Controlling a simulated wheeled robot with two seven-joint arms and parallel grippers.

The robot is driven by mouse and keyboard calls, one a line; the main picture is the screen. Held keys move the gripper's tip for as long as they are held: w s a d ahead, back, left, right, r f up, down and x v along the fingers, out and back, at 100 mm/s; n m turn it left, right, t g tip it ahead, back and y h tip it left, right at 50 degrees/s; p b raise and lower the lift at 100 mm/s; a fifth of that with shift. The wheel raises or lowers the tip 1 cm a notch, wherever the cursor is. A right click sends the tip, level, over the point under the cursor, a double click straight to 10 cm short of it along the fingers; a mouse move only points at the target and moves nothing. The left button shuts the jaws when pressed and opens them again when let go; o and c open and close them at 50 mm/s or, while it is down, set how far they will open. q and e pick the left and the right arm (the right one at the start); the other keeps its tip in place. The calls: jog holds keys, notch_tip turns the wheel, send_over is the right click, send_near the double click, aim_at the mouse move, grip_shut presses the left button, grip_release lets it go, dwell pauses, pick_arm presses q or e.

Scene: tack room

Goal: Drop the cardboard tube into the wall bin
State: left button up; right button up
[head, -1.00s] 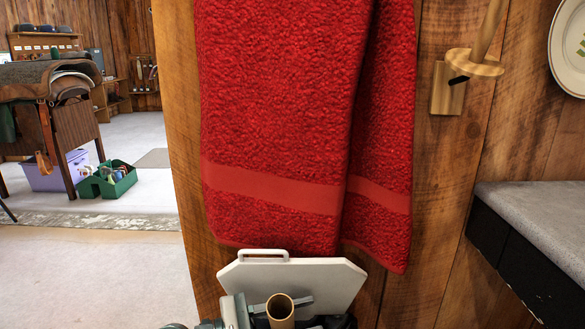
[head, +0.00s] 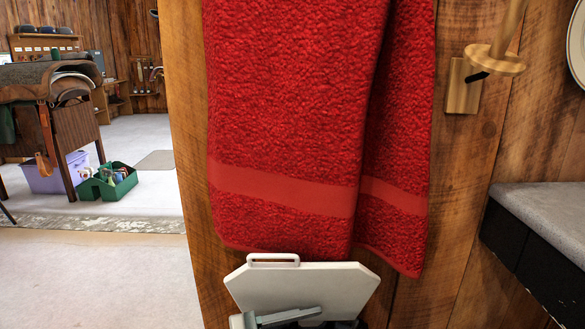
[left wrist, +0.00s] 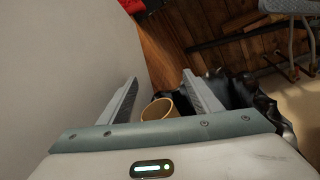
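The wall bin shows low in the head view as a raised white lid (head: 300,288) with a handle; its opening is cut off by the bottom edge. In the left wrist view its black crumpled liner (left wrist: 242,92) shows. My left gripper (head: 283,317) is in front of the lid, and its fingers (left wrist: 160,86) are apart in the left wrist view. The cardboard tube (left wrist: 157,109) shows its tan round end between and beyond the fingers, with gaps on both sides. Its lower part is hidden. The tube is out of sight in the head view. My right gripper is not in view.
A red towel (head: 285,120) hangs on the wooden wall just above the lid. A wooden peg (head: 490,62) and a grey-topped bench (head: 545,205) are at the right. A green caddy (head: 108,183) and a purple bin (head: 58,175) stand at the far left, with open floor before them.

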pick_arm(q)
jog(key=shift+a, duration=0.15)
jog(key=v, duration=1.5)
jog(key=shift+s+a+b, duration=0.25)
jog(key=shift+a+b, duration=0.1)
jog(key=shift+b, duration=0.05)
jog(key=shift+s+a, duration=0.2)
jog(key=shift+a, duration=0.45)
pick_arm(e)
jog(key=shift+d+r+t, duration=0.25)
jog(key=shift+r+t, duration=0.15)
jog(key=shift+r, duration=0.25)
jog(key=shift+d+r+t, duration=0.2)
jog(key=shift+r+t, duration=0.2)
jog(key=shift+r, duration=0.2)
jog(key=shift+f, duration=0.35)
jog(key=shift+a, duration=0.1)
